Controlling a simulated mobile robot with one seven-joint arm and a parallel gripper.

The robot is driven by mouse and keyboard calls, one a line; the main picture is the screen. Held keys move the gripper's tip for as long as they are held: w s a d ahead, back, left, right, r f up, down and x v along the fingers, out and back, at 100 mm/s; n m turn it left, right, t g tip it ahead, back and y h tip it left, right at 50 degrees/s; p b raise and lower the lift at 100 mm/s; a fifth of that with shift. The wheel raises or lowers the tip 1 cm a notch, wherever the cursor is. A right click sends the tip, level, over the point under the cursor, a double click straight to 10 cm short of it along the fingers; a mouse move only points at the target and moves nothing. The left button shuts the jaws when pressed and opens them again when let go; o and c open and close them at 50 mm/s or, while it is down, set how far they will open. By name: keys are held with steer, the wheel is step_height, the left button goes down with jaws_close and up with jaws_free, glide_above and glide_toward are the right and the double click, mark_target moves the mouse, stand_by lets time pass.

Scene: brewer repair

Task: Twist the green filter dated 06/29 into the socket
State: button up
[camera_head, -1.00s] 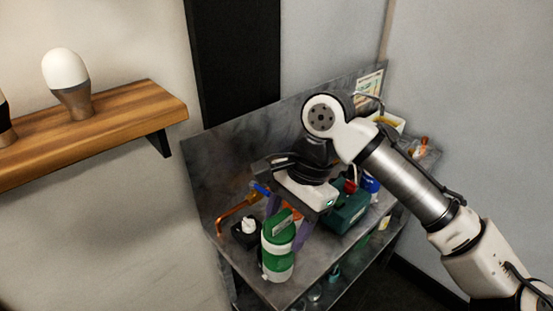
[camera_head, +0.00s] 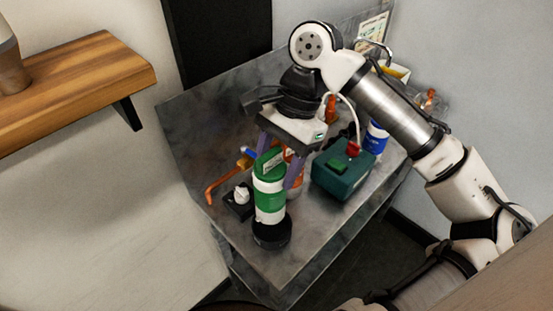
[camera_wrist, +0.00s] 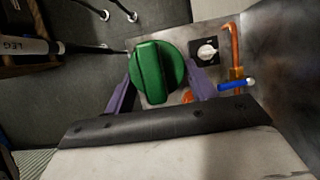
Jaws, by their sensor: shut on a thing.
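The green and white filter (camera_head: 269,192) stands roughly upright between the purple fingers of my gripper (camera_head: 277,168). A pale label is on its green top, but I cannot read the date. Its lower end is at the round black socket (camera_head: 271,233) near the counter's front edge; I cannot tell whether it is seated or just resting there. In the wrist view, the filter's ridged green cap (camera_wrist: 156,72) sits between the two fingers of my gripper (camera_wrist: 160,78), which are shut on it. The socket is hidden there.
A black box with a white knob (camera_head: 240,197) and a copper pipe with a blue handle (camera_head: 224,184) are left of the filter. A teal box with a red part (camera_head: 343,175) stands to the right. A wooden shelf (camera_head: 75,95) is at upper left. The counter front (camera_head: 320,225) is clear.

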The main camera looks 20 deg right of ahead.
steer(key=shift+f+b, duration=1.65)
steer(key=shift+f, duration=0.15)
steer(key=shift+f+b, duration=0.8)
steer(key=shift+f, duration=1.4)
steer(key=shift+d+r+p, duration=0.1)
steer(key=shift+p, duration=0.3)
steer(key=shift+w+p, duration=0.1)
steer(key=shift+p, duration=0.2)
